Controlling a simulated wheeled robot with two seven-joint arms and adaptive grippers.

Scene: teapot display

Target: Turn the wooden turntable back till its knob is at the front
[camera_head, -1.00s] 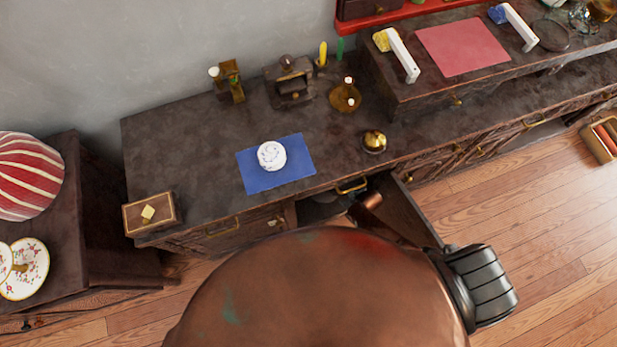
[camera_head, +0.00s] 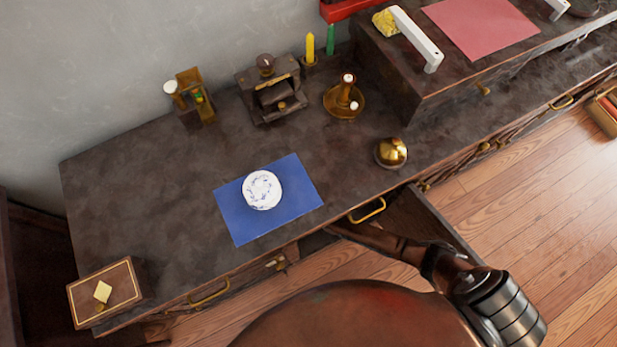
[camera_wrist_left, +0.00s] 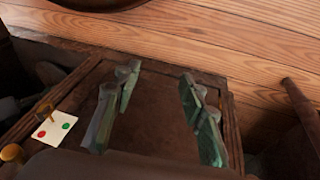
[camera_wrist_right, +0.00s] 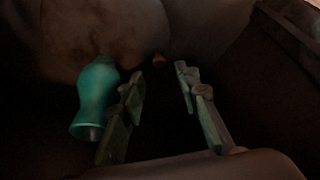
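I cannot make out the wooden turntable or its knob for certain in any view. In the left wrist view my left gripper (camera_wrist_left: 158,105) is open, its green-grey fingers apart and nothing between them, over a framed dark wooden panel (camera_wrist_left: 155,115). In the right wrist view my right gripper (camera_wrist_right: 168,105) is open, with nothing seen between its fingers in a dark space. A teal vase (camera_wrist_right: 95,98) is left of those fingers. In the head view a forearm of mine reaches under the counter's front edge; both grippers are hidden there.
A front panel stands open beside my forearm. A dotted card (camera_wrist_left: 54,128) lies near the wooden panel.

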